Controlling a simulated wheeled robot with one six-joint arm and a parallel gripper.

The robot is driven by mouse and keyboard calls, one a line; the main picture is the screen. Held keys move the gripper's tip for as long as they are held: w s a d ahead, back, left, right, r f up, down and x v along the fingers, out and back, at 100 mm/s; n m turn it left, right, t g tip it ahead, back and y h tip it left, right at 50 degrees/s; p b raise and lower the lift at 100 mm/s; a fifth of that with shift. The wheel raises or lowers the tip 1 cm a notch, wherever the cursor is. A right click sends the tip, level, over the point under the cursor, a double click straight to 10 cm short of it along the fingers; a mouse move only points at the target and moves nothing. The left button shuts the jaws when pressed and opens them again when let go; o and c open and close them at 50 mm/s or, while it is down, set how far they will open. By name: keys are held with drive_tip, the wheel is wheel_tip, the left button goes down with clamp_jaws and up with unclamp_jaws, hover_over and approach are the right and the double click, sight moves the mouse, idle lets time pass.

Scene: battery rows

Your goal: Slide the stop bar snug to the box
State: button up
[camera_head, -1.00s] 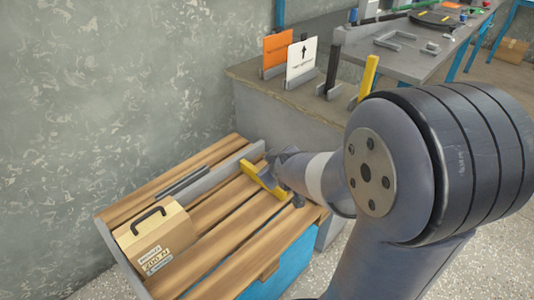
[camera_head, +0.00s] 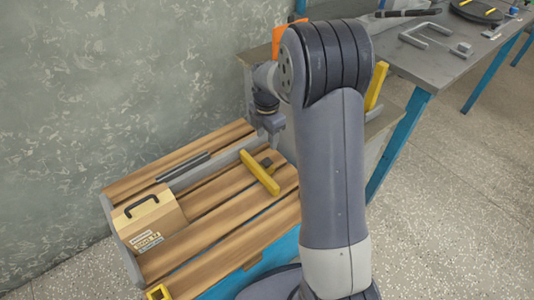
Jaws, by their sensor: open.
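The box (camera_head: 148,224) is tan with a black handle and a printed label, and stands at the left end of a slatted wooden bench (camera_head: 222,213).
A grey rail (camera_head: 220,165) with a dark strip (camera_head: 183,167) runs along the bench's back. A yellow square piece (camera_head: 158,292) sits at the front left corner. My arm hides part of the bench's right side.

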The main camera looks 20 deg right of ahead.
sight(267, 161)
wheel_tip(267, 161, down, 10)
drive_tip(key=shift+f+b, duration=0.15)
drive_tip(key=shift+b, duration=1)
drive_tip(key=shift+c, duration=0.3)
clamp_jaws()
